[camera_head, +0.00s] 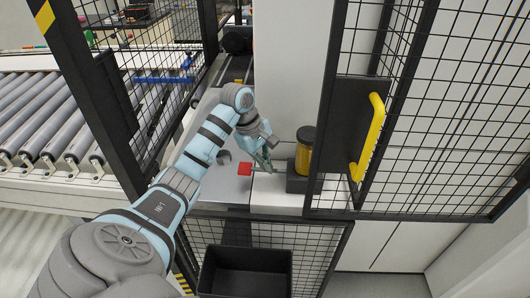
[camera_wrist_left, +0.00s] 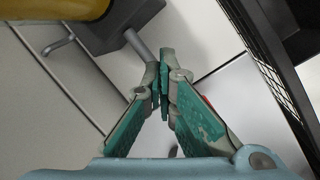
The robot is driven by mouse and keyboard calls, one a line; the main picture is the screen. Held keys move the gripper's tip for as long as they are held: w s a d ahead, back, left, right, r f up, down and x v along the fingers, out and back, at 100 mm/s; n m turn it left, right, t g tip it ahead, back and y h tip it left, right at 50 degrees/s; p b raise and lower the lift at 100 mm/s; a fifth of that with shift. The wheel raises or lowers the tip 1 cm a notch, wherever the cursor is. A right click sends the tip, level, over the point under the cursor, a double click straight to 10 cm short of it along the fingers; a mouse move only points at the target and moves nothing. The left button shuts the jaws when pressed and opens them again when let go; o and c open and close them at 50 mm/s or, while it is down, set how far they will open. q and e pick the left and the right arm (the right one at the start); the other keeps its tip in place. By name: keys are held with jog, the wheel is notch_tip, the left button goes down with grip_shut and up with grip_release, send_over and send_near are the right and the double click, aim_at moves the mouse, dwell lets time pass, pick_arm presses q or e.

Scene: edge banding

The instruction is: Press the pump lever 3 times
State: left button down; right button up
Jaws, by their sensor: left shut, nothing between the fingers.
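The pump has a yellow cylinder (camera_head: 303,160) with a dark cap on a dark grey base (camera_head: 298,183), standing on a white surface behind the mesh door. A thin grey pump lever (camera_head: 279,170) runs left from the base towards a red end piece (camera_head: 245,168). My left gripper (camera_head: 264,162) is over the lever, between the base and the red end. In the left wrist view the green-padded fingers of my left gripper (camera_wrist_left: 165,80) meet at their tips, shut and empty. They cover part of the lever (camera_wrist_left: 140,46); I cannot tell whether they touch it. My right gripper is out of view.
A black mesh door (camera_head: 440,110) with a yellow handle (camera_head: 368,138) stands close on the right. A mesh panel (camera_head: 160,85) is on the left, beside a roller conveyor (camera_head: 45,115). A black bin (camera_head: 245,273) is below in front.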

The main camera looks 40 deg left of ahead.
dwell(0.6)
pick_arm(q)
jog(key=shift+w+d+r+p, duration=0.15)
jog(key=shift+d+r+p, duration=0.05)
jog(key=shift+r+p, duration=0.45)
jog(key=shift+w+d+r+p, duration=0.2)
jog(key=shift+r+p, duration=0.2)
jog(key=shift+r, duration=0.05)
jog(key=shift+w+d+r+p, duration=0.15)
jog(key=shift+d+r+p, duration=0.15)
jog(key=shift+r, duration=0.2)
jog(key=shift+w+d+r+p, duration=0.15)
jog(key=shift+w+r+p, duration=0.05)
jog(key=shift+r+p, duration=0.25)
jog(key=r+p, duration=0.1)
jog(key=w+d+r+p, duration=0.1)
jog(key=r, duration=0.1)
jog(key=d+r+p, duration=0.1)
jog(key=shift+w+r+p, duration=0.2)
jog(key=shift+w+p, duration=0.05)
jog(key=shift+p, duration=0.15)
dwell(0.7)
jog(key=shift+a, duration=0.1)
